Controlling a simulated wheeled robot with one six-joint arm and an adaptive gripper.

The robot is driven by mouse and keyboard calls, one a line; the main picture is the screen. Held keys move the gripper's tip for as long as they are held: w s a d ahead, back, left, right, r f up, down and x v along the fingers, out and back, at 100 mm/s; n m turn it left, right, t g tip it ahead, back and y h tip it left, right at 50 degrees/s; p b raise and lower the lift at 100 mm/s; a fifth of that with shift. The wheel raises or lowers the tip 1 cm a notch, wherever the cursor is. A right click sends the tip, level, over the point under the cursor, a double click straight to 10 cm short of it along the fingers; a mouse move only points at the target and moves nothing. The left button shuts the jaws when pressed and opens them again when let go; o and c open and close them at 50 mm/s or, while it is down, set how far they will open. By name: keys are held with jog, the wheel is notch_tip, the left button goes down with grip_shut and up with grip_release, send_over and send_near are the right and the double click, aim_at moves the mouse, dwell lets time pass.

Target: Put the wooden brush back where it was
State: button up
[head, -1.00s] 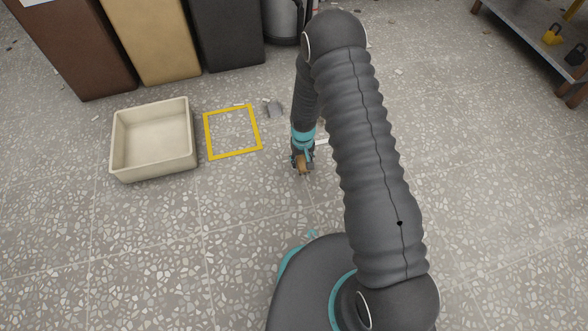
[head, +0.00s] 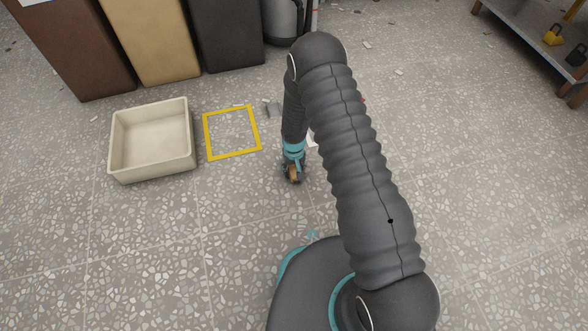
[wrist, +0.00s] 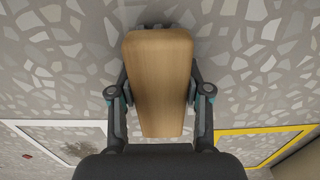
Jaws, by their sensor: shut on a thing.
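The wooden brush (wrist: 160,65) is a smooth, light brown wooden block, wider at one end, and it fills the middle of the wrist view. My gripper (wrist: 160,95) is shut on it, with one finger on each side. In the head view my gripper (head: 293,173) hangs low over the floor, to the right of and a little nearer than the yellow square outline (head: 207,137). Only a small part of the brush (head: 294,178) shows there.
A cream open bin (head: 152,176) stands left of the yellow outline. Brown, tan and black boxes stand behind. The wrist view shows a white outline (wrist: 50,123) with a dark patch inside, and the yellow outline (wrist: 265,130). A shelf (head: 535,45) stands far right.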

jog(key=o, duration=1.1)
jog(key=shift+f, duration=0.1)
notch_tip(320, 180, up, 12)
jog(key=p, duration=0.2)
notch_tip(320, 180, up, 18)
jog(key=t, duration=0.1)
send_over(294, 166)
jog(key=d, duration=0.4)
jog(key=s+d+r+m+t, duration=0.1)
jog(key=s+d+r, duration=0.1)
jog(key=r, duration=0.4)
jog(key=s+d+r+t, duration=0.1)
jog(key=s+d+r, duration=0.1)
jog(key=r, duration=0.4)
jog(key=s+d+r+m+t, duration=0.1)
jog(key=s+d+r, duration=0.3)
jog(key=s+r, duration=0.3)
jog(key=s+d+r+m+t, duration=0.1)
jog(key=s+d+r, duration=0.3)
jog(key=s, duration=1.2)
jog(key=shift+s+d+r+t, duration=0.15)
jog(key=shift+r+t, duration=0.15)
jog(key=shift+r, duration=1.8)
